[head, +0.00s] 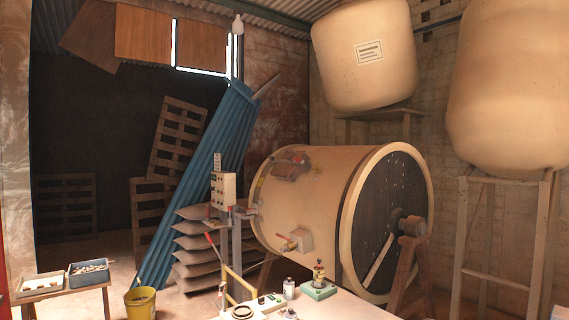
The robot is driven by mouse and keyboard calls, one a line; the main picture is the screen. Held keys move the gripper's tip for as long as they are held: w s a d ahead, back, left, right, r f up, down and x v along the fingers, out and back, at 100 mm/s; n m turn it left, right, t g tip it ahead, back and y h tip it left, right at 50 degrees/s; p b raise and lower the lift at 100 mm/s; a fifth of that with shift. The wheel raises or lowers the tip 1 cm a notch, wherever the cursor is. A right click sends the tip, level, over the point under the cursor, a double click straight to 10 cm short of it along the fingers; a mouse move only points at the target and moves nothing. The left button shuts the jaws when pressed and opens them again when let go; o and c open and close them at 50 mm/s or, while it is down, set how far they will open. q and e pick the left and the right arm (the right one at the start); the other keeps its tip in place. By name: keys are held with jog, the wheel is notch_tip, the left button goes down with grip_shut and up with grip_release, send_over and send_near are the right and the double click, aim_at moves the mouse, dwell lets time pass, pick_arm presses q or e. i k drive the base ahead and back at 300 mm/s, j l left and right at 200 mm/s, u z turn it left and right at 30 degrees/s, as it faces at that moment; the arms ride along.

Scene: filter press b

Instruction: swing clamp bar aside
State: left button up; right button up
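No part of either gripper shows in the head view. A small press-like device (319,284) with a green base and a dark and brass-coloured upright body stands on the pale worktable (345,308) at the bottom centre. It is too small in the picture to tell a clamp bar on it or how such a bar sits.
On the table are a dark-rimmed round dish (242,312) and a small bottle (289,288). A large drum (310,200) stands behind. A control box (223,190) on a post is left of it. A yellow bucket (140,303) and side table with trays (88,272) stand left.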

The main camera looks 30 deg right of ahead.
aim_at(284, 160)
jog(key=i+j+u, duration=0.1)
jog(key=i, duration=0.9)
jog(key=i+j+u, duration=0.1)
jog(key=i, duration=0.85)
jog(key=i+z, duration=0.1)
jog(key=i, duration=0.35)
jog(key=i+z, duration=0.15)
jog(key=i, duration=0.35)
jog(key=i+j+z, duration=0.1)
jog(key=i, duration=0.35)
jog(key=i+j+z, duration=0.1)
jog(key=i, duration=0.35)
jog(key=i+j+z, duration=0.15)
jog(key=i+j, duration=0.15)
jog(key=i, duration=0.2)
jog(key=i+l+z, duration=0.2)
jog(key=i+z, duration=1.05)
jog(key=i+j, duration=0.05)
